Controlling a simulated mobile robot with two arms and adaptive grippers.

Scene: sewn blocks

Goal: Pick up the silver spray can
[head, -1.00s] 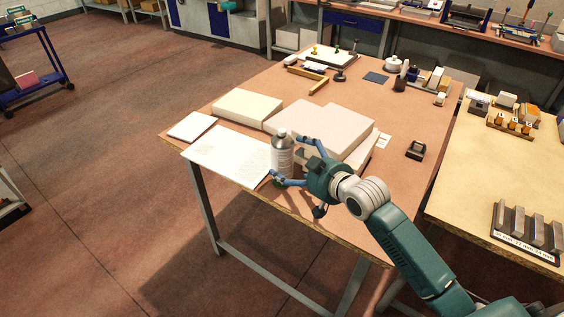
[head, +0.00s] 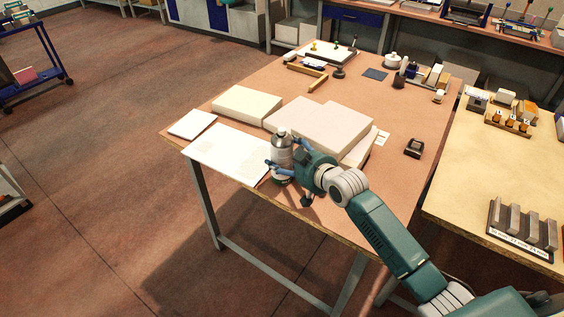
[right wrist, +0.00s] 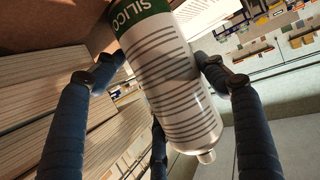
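The silver spray can (head: 282,157) is upright at the near edge of the table, by the corner of a white paper sheet (head: 229,152). My left gripper is out of view.
A small black holder (head: 413,148) is on the right. The table's front edge is close below the can.

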